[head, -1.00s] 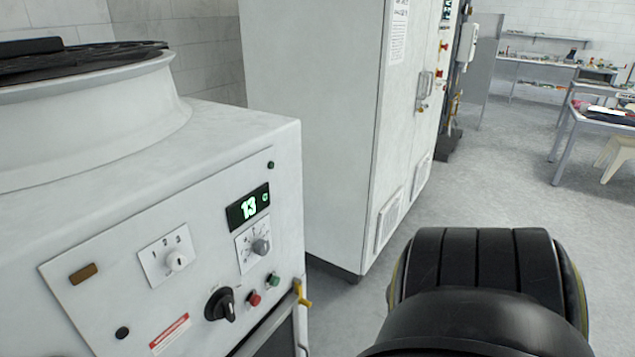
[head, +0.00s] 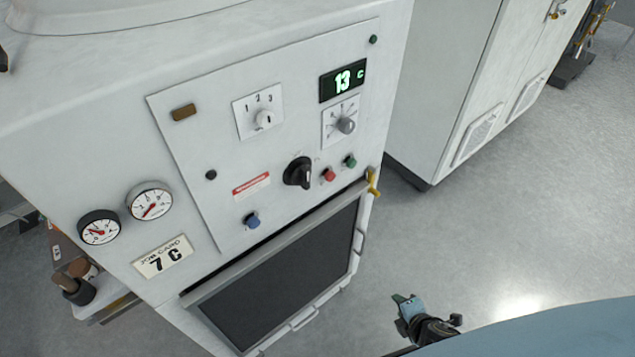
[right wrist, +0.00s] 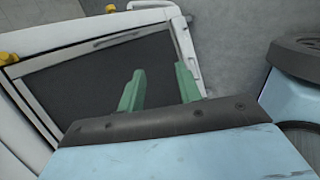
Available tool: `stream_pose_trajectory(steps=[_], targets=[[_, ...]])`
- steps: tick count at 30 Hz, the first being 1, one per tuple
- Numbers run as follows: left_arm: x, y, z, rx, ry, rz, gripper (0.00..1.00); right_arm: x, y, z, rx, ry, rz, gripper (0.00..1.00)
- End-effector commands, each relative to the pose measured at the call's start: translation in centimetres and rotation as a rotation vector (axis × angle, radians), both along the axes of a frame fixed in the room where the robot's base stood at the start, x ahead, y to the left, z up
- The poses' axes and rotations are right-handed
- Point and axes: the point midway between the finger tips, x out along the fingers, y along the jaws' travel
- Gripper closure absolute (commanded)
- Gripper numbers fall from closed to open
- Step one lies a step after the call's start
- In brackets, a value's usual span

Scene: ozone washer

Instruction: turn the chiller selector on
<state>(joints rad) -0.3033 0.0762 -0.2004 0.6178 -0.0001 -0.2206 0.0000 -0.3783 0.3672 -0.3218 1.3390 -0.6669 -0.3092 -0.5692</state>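The white chiller cabinet's front panel (head: 215,190) faces me in the head view. On it are a black rotary knob (head: 298,172), a small white selector marked 1 2 3 (head: 264,119) and a grey dial (head: 346,125) under a green display (head: 342,80) reading 13 C. I cannot tell for sure which one is the chiller selector. My right gripper (head: 404,307) is low, right of the cabinet and well apart from the knobs. In the right wrist view its two green fingers (right wrist: 159,90) are spread with nothing between them. My left gripper is out of view.
Red (head: 328,174) and green (head: 350,161) buttons sit right of the black knob, a blue one (head: 252,221) lower left. Gauges (head: 149,201) and a "7 C" job card (head: 163,256) are at left. A yellow handle (head: 373,182) sticks out. Floor (head: 520,200) at right is clear.

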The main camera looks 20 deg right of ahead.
Motion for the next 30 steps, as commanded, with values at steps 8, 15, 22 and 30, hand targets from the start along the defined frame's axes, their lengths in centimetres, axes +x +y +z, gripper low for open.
stream_pose_trajectory(steps=[8,15,22,30], targets=[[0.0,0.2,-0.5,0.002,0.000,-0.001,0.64,7.7,5.7,18.1,-0.645,-0.460,0.679,0.65],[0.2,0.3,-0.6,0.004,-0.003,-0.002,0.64,7.2,11.1,30.6,-1.085,-0.782,0.915,0.65],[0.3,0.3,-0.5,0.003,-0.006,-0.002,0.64,6.6,12.8,34.7,-1.230,-0.886,0.950,0.65],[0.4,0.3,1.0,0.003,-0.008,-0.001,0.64,9.8,13.9,35.0,-1.232,-0.889,0.947,0.65]])
